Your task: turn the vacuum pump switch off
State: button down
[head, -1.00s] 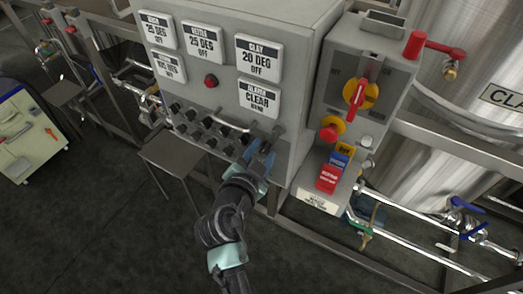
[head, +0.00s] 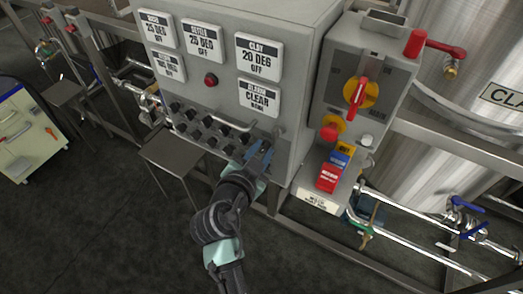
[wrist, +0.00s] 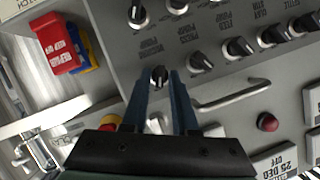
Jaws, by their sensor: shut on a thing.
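A grey control panel (head: 205,100) carries rows of black rotary knobs with white pointers on its lower part. My gripper (head: 260,155) is at the right end of these rows. In the wrist view my gripper (wrist: 161,78) has its two blue fingers on either side of one black knob (wrist: 159,74), shut on it. That knob's white pointer shows between the fingertips. The printed label beside it is upside down and too small to read surely, so I cannot confirm it is the vacuum pump switch. In the head view my fingers hide the knob.
A metal bar handle (wrist: 232,98) stands out close beside the gripper. A red lamp (head: 211,80) and white display plates are above the knobs. A box with a red-and-yellow rotary switch (head: 359,93) is at the right. Neighbouring knobs (wrist: 199,63) are close by.

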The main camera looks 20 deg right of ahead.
jog(key=n, duration=0.1)
jog(key=n+g+h, duration=0.1)
jog(key=n+g+b, duration=0.1)
jog(key=n, duration=0.1)
jog(key=shift+w+a+h, duration=0.2)
jog(key=shift+w+h, duration=0.05)
jog(key=shift+h, duration=0.05)
jog(key=n+g+h+b, duration=0.1)
jog(key=n+g, duration=0.1)
jog(key=n, duration=0.1)
jog(key=shift+w+n+h, duration=0.1)
jog(key=shift+n+h, duration=0.2)
jog(key=shift+h, duration=0.1)
dwell(0.4)
jog(key=c, duration=0.9)
grip_release()
jog(key=shift+a, duration=0.1)
jog(key=b+v, duration=0.1)
jog(key=v, duration=1.2)
